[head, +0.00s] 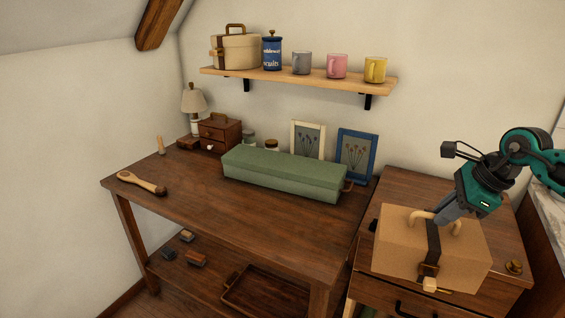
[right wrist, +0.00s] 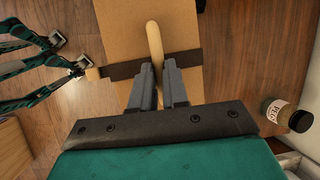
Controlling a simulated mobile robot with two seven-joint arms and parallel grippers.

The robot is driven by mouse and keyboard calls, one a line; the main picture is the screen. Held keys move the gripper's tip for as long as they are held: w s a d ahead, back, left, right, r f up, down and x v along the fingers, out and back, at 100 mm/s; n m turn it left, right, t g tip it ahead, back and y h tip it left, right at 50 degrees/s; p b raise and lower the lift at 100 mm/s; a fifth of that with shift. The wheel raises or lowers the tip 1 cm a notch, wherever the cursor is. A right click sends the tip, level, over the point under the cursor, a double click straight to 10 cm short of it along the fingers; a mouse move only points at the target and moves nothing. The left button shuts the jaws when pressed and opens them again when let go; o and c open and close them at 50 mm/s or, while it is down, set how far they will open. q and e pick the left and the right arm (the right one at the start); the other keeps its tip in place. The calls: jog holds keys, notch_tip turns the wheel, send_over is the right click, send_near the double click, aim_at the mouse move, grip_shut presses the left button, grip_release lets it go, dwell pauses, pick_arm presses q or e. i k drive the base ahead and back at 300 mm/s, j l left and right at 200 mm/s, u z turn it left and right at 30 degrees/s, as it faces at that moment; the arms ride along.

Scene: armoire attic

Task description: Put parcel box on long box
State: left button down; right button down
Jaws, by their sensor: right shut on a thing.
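The parcel box (head: 398,246) is a tan box with a dark strap, a wooden toggle and a pale curved handle. It is at the right in the head view, in front of and over the top of a low wooden cabinet; I cannot tell if it touches it. My right gripper (head: 443,219) is shut on the handle from above. In the right wrist view its fingers (right wrist: 158,92) close around the handle (right wrist: 154,45). The long box (head: 280,174) is green and lies closed along the back of the wooden table. My left gripper is not in the head view.
Two picture frames (head: 355,153) stand behind the long box. A small drawer chest (head: 219,135) and lamp (head: 194,101) are to its left, and a brush (head: 140,183) lies on the table's left. A wall shelf (head: 300,78) holds mugs above. The table's front half is mostly clear.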

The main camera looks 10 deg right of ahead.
aim_at(274, 160)
jog(key=i+j, duration=0.25)
jog(key=i, duration=0.15)
jog(key=i+j, duration=0.3)
jog(key=i, duration=0.15)
jog(key=i+j, duration=0.25)
jog(key=i, duration=0.15)
jog(key=i+j, duration=0.3)
jog(key=i+u, duration=0.05)
jog(key=i, duration=0.05)
